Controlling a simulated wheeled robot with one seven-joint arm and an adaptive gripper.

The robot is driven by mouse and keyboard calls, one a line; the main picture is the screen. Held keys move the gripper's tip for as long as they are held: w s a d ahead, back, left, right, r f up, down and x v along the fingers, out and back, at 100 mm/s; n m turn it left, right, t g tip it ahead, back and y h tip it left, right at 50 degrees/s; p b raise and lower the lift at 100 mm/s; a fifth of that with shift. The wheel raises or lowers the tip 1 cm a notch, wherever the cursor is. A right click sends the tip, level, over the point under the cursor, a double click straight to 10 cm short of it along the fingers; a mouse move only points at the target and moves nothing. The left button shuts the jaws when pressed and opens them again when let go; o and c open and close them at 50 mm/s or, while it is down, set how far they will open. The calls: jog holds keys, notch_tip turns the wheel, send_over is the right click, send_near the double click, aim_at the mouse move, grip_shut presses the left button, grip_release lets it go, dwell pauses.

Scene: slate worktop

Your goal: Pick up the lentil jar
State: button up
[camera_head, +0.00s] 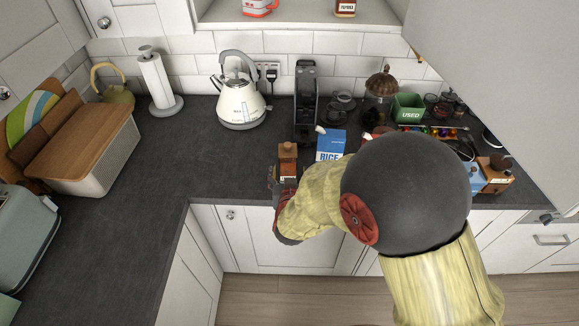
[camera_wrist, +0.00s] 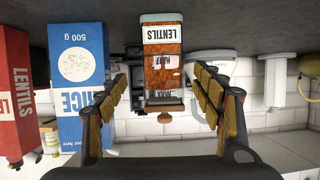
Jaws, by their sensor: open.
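The lentil jar (camera_head: 288,172) stands upright near the worktop's front edge in the head view, with a brown lid and orange-brown contents. In the wrist view, which is upside down, the jar (camera_wrist: 163,66) shows a white LENTILS label, with its lid end lower in the picture. My gripper (camera_wrist: 161,78) is open, one finger on each side of the jar's width in that view, with gaps visible on both sides. In the head view my gripper (camera_head: 283,187) is at the jar's near side, partly hidden by my arm. How deep the jar sits between the fingers I cannot tell.
A blue rice box (camera_head: 330,142) stands close on the jar's right; in the wrist view the rice box (camera_wrist: 78,85) is beside one finger. A red lentils box (camera_wrist: 14,105) is beyond it. A black coffee machine (camera_head: 306,100) and kettle (camera_head: 240,103) stand behind.

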jog(key=x, duration=0.2)
jog(key=b+x, duration=0.1)
jog(key=x, duration=0.3)
jog(key=shift+w+a+f, duration=0.15)
jog(key=shift+w+a, duration=0.1)
jog(key=shift+c, duration=0.9)
jog(key=c, duration=1.5)
grip_shut()
